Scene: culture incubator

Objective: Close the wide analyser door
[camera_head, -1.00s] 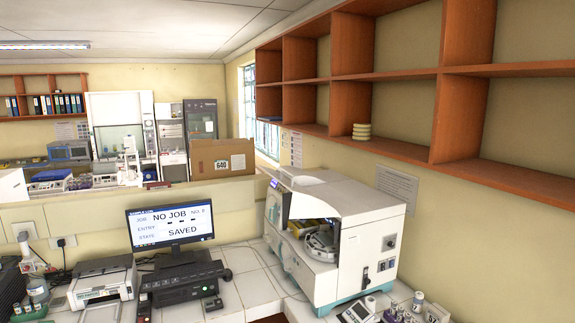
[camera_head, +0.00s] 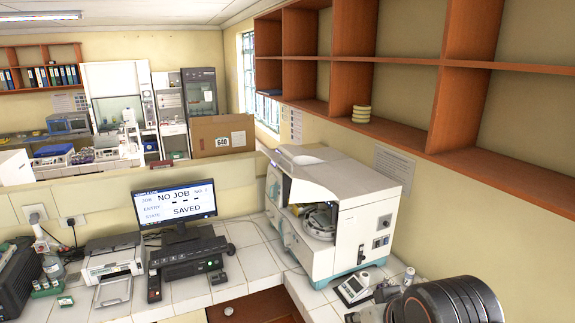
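The wide analyser (camera_head: 362,235) is a white boxy machine with a teal base on the tiled bench, right of centre. Its front-left side has an opening (camera_head: 318,222) with a round metal part and other fittings showing inside. A white panel (camera_head: 314,187) angles out above this opening and looks like the raised door; its hinge is not clear. A dark, rounded link of my arm shows at the lower right corner, in front of the bench. My gripper's fingers are not visible, so its opening and its distance from the door cannot be seen.
A monitor (camera_head: 178,207), keyboard unit (camera_head: 188,257) and printer (camera_head: 113,258) stand left of the analyser. A small device (camera_head: 352,289) sits before its right side. Wooden shelves (camera_head: 400,140) overhang the right wall. Tiles between keyboard and analyser are largely clear.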

